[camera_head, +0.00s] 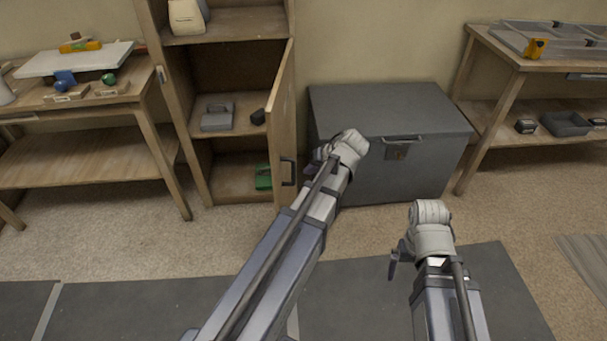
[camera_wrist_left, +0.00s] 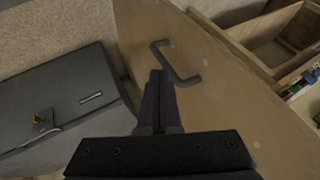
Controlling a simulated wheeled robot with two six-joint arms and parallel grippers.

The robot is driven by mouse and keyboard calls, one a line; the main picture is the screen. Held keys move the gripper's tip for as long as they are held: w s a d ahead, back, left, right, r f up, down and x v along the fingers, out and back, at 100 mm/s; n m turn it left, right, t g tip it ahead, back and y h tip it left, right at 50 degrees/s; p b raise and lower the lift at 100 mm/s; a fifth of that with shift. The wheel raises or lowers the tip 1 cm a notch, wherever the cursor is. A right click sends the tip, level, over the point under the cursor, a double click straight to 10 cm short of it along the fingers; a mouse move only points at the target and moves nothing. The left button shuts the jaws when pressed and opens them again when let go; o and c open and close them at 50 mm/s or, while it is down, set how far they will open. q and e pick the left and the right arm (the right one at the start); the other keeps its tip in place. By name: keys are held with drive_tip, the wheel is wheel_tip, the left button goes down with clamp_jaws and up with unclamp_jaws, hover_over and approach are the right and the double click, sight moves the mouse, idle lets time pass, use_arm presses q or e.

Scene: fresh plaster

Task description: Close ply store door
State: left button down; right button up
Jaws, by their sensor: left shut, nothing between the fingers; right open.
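The ply store door (camera_head: 283,120) stands open, swung out from the right side of the wooden cabinet (camera_head: 180,110). Its dark bar handle (camera_head: 288,171) is on its outer face. In the left wrist view the door (camera_wrist_left: 215,110) fills the middle and right, with the handle (camera_wrist_left: 176,62) just beyond the fingertips. My left gripper (camera_wrist_left: 158,80) is shut and empty, its fingers pointing at the door face beside the handle. Whether they touch it I cannot tell. In the head view my left gripper (camera_head: 314,163) is right of the door. My right gripper (camera_head: 394,263) is open, low and away from the cabinet.
A grey chest (camera_head: 390,110) stands close to the right of the door. Inside the cabinet are a grey case (camera_head: 217,117) and a green item (camera_head: 263,178). Workbenches stand left (camera_head: 85,165) and right (camera_head: 500,90). Carpet in front is clear.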

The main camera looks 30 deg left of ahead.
use_arm(q)
drive_tip(key=b, duration=0.6)
approach(281, 179)
wheel_tip(281, 179, down, 4)
drive_tip(key=w+d, duration=0.2)
drive_tip(key=shift+s+a+r+p, duration=0.1)
drive_tip(key=shift+s+a, duration=0.15)
drive_tip(key=shift+a, duration=0.5)
drive_tip(key=shift+s+a+p, duration=0.1)
drive_tip(key=shift+s+a, duration=0.1)
drive_tip(key=shift+a, duration=0.55)
drive_tip(key=shift+s+a+r+p, duration=0.1)
drive_tip(key=shift+s+a, duration=0.15)
drive_tip(key=shift+a, duration=0.5)
